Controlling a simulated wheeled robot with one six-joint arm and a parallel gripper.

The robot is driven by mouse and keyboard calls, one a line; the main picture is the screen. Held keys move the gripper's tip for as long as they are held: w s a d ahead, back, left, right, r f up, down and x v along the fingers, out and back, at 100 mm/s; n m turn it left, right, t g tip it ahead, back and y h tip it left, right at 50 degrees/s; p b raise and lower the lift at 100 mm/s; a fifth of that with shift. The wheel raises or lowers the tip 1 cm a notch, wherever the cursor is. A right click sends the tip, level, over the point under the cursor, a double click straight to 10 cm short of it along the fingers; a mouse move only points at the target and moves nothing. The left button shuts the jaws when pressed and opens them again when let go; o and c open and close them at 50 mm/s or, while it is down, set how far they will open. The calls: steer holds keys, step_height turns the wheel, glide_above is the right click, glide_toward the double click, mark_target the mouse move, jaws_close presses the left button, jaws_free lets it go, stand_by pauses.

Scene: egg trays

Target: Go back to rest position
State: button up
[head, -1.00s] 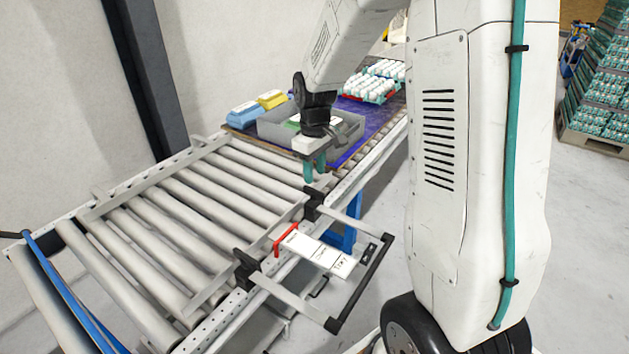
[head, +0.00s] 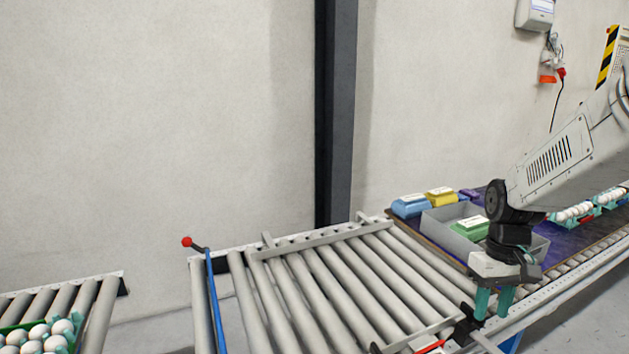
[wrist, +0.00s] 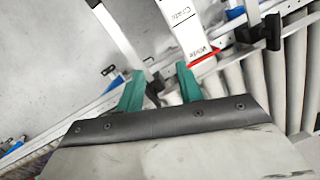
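My gripper (head: 493,303) shows at the lower right of the head view, pointing down over the near edge of the roller conveyor (head: 330,275). Its two green fingers are apart, with nothing between them. In the wrist view the fingers of my gripper (wrist: 159,88) also stand apart and empty. Beyond them are a white labelled slide with a red pointer (wrist: 204,58) and conveyor rollers (wrist: 235,90).
A grey bin (head: 437,222) with a green carton (head: 470,229) stands behind my gripper. Blue (head: 410,206) and yellow (head: 441,196) cartons lie beside it. Egg trays (head: 578,211) stand at right. Another tray of eggs (head: 20,330) is at lower left. A dark post (head: 337,110) stands against the wall.

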steer(key=s+a+r+t, duration=0.1)
steer(key=s+a+r, duration=0.1)
steer(key=s+r, duration=0.2)
steer(key=s+a+r+t, duration=0.1)
steer(key=s+a+r, duration=0.2)
steer(key=s, duration=0.6)
steer(key=s+a+r+m+t, duration=0.1)
steer(key=s+a+r, duration=0.2)
steer(key=s, duration=0.3)
steer(key=shift+s+a+r, duration=0.25)
steer(key=shift+r, duration=0.6)
